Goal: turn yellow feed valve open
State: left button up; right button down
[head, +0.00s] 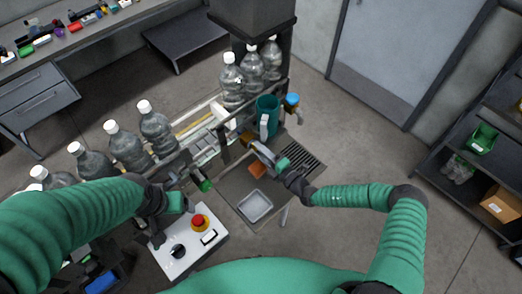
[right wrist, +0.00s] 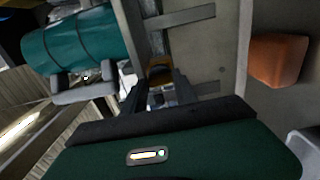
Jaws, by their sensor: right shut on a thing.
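In the right wrist view both fingers (right wrist: 160,88) flank the valve. My left gripper (head: 174,202) is at the left above the control box, and its jaw opening is not clear.
A teal cylinder (head: 267,107) and a blue-topped fitting (head: 292,99) stand just behind the valve. An orange block (head: 257,170) and a grey tray (head: 254,206) lie on the metal shelf in front. Bottles line the conveyor. The control box (head: 182,257) has a red button (head: 199,222).

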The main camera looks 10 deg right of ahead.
jog(key=shift+s+a+f, duration=0.1)
jog(key=shift+s+a, duration=0.05)
jog(key=shift+a, duration=0.05)
jog(key=shift+f+n+p, duration=0.15)
jog(key=shift+n+p, duration=1.05)
jog(key=shift+n, duration=2.3)
jog(key=c, duration=1.2)
grip_release()
jog(key=shift+o, duration=1.2)
jog(key=shift+w, duration=0.2)
